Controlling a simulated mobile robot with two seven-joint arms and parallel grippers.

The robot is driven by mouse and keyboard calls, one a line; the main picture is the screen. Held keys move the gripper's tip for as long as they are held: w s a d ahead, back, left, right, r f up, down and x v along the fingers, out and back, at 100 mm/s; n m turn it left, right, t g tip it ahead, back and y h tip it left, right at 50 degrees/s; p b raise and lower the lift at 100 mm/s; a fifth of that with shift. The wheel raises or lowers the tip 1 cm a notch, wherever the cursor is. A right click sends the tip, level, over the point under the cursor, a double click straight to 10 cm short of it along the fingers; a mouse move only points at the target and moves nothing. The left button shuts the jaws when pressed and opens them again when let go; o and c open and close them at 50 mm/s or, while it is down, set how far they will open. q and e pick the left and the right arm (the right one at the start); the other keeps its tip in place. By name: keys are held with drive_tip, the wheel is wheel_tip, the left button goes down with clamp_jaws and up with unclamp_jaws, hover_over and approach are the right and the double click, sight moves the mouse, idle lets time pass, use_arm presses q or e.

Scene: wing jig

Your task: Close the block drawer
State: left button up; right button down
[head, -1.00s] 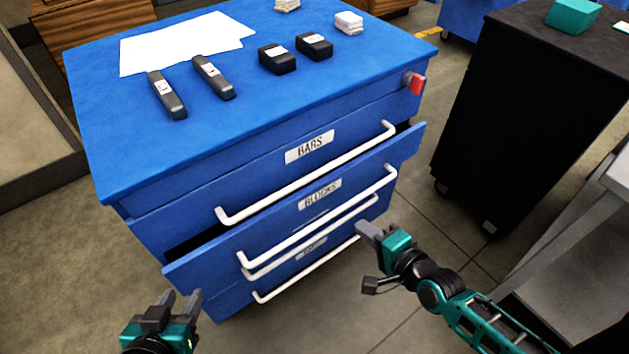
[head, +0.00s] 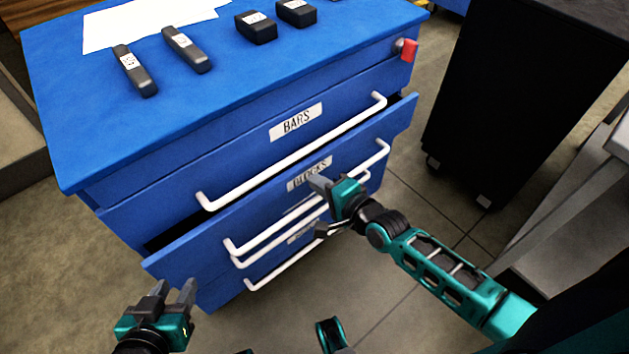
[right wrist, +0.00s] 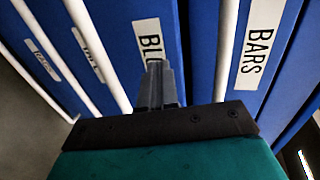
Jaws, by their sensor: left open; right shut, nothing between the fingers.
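The block drawer (head: 212,215) is the blue drawer labelled BLOCKS, below the BARS drawer (head: 240,150). It stands out from the blue cabinet, with a dark gap behind its upper edge at the left. Its white bar handle (head: 262,226) is partly hidden by my right gripper. My right gripper (head: 316,183) is shut and empty, its tips at the BLOCKS label. In the right wrist view the shut fingers (right wrist: 155,75) overlap the label (right wrist: 149,42); whether they touch the front I cannot tell. My left gripper (head: 172,291) is open and empty, below the drawer's left end.
On the blue top (head: 220,85) lie white paper (head: 150,22), two dark bars (head: 134,72) and two black blocks (head: 256,27). A black cabinet (head: 520,90) stands right, with floor between.

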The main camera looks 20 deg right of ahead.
sight(304, 168)
drive_tip(key=shift+w+a, duration=0.25)
drive_tip(key=shift+w, duration=0.6)
drive_tip(key=shift+w, duration=0.1)
drive_tip(key=w, duration=0.1)
drive_tip(key=w+a+b, duration=0.1)
drive_tip(key=w, duration=0.2)
drive_tip(key=shift+w+a, duration=0.1)
drive_tip(key=shift+a, duration=0.2)
drive_tip(key=shift+r, duration=0.15)
